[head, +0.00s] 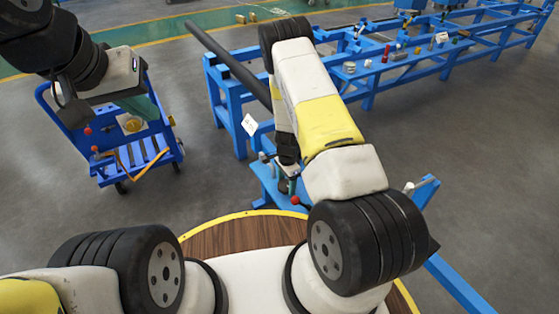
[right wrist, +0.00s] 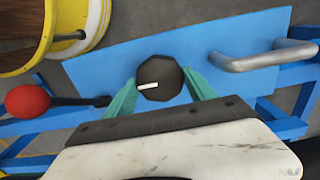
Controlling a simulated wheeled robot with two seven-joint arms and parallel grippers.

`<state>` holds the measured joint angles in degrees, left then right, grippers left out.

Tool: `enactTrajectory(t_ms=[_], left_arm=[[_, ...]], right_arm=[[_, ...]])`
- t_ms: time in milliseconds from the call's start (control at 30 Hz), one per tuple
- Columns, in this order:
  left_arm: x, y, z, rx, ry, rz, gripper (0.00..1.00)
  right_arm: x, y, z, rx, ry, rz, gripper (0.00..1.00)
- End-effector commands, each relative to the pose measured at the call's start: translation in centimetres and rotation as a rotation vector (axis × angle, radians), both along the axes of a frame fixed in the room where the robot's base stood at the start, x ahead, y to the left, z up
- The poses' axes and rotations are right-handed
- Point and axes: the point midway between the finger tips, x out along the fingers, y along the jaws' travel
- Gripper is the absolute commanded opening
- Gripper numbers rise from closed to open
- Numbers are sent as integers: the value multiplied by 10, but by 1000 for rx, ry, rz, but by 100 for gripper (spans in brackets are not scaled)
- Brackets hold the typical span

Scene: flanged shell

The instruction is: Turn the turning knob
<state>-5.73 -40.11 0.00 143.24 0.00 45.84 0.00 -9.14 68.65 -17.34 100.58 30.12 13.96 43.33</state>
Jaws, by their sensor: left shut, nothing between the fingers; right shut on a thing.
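The turning knob (right wrist: 153,72) is a dark, many-sided knob with a white pointer line, mounted on a blue panel (right wrist: 110,67). In the right wrist view my right gripper (right wrist: 160,84) has its two teal fingers on either side of the knob, shut on it. The pointer line lies nearly level in that view. In the head view my right arm hides most of the knob and panel. My left gripper (head: 147,108) is at the upper left of the head view, in front of a blue cart, shut and empty.
A red ball-ended lever (right wrist: 27,101) is left of the knob, and a metal handle (right wrist: 262,58) is right of it. The blue cart (head: 130,165) stands at the left. A long blue bench (head: 380,75) with small items is behind. Grey floor lies between.

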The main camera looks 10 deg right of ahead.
Motion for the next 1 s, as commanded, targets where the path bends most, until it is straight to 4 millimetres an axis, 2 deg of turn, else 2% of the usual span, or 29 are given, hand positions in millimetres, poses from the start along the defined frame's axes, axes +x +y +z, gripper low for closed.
enactTrajectory(t_ms=[67, 100, 200, 567, 1000], left_arm=[[0, 0, 0, 0, 0, 0, 0], [0, 0, 0, 0, 0, 0, 0], [0, 0, 0, 0, 0, 0, 0], [0, 0, 0, 0, 0, 0, 0], [0, 0, 0, 0, 0, 0, 0]], right_arm=[[0, 0, 0, 0, -1, 1, 23], [0, 0, 0, 0, -1, 2, 70], [0, 0, 0, 0, -1, 2, 86], [1, 0, 5, 1, -2, 2, 86], [1, 1, 70, 0, -2, 4, 86]])
